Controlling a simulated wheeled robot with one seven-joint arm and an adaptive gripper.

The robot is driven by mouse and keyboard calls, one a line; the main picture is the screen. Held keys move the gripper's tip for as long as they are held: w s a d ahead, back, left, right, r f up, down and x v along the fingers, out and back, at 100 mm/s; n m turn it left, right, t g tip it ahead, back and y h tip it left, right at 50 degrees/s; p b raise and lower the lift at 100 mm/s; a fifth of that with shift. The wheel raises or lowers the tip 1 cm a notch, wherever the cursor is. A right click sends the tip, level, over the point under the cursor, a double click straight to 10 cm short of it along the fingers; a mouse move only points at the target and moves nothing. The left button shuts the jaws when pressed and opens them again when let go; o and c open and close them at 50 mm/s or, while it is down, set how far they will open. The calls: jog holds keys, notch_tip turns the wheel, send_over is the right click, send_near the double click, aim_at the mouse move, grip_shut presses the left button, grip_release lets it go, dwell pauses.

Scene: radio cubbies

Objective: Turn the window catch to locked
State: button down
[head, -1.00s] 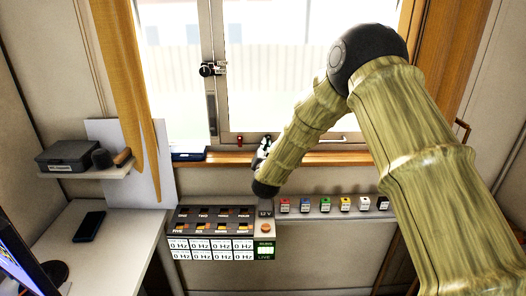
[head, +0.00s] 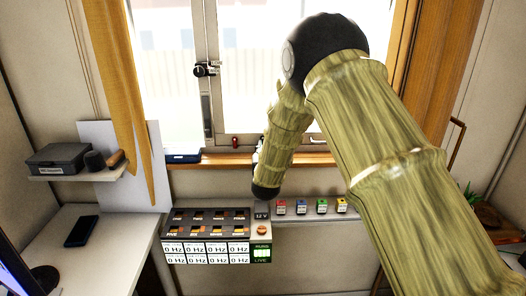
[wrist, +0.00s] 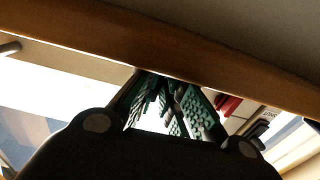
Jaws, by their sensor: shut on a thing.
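The window catch (head: 206,69), a small black and metal fitting, sits on the upright post in the middle of the window; whether it is locked is too small to tell. My gripper (head: 260,146) is well below and to the right of it, by the wooden sill, partly hidden behind my forearm. In the wrist view, my gripper's ridged teal fingers (wrist: 172,104) are close together, with their tips by the wooden sill edge (wrist: 170,48). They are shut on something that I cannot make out. The catch is not recognisable in the wrist view.
A small red object (head: 235,142) stands just left of my gripper. Below are a frequency panel (head: 212,218) and a ledge with several coloured boxes (head: 301,207). A yellow curtain (head: 120,90) hangs left of the window. A shelf holds a dark box (head: 58,158).

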jog(key=shift+f, duration=0.15)
jog(key=c, duration=1.6)
grip_release()
jog(key=shift+o, duration=0.2)
jog(key=shift+s, duration=0.1)
jog(key=s, duration=1.2)
